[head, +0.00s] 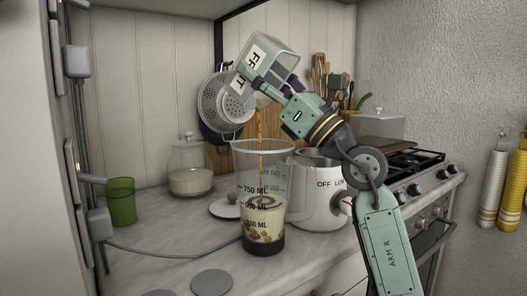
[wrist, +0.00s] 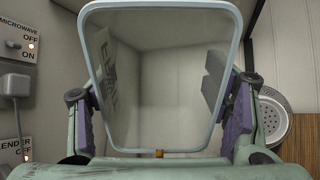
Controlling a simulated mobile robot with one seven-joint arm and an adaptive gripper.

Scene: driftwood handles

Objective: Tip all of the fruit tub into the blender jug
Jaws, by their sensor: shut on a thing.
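My gripper (head: 272,80) is shut on the clear fruit tub (head: 283,52), holding it tilted above the blender jug (head: 277,163). The tub's white label shows part of its lettering. A thin orange-brown stream runs from the tub down into the jug. The jug stands upright on the counter, with a pale creamy layer inside and brown bits near the bottom. In the wrist view the tub (wrist: 160,10) sits between both purple-padded fingers. Its visible inside looks bare, with a small orange bit at the lower edge.
The white blender base (head: 317,205) stands right behind the jug. A pale lid (head: 226,208), a glass jar (head: 190,170) and a green cup (head: 121,202) stand to the left. A cable crosses the counter, and a grey disc (head: 211,283) lies in front. The stove is at right.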

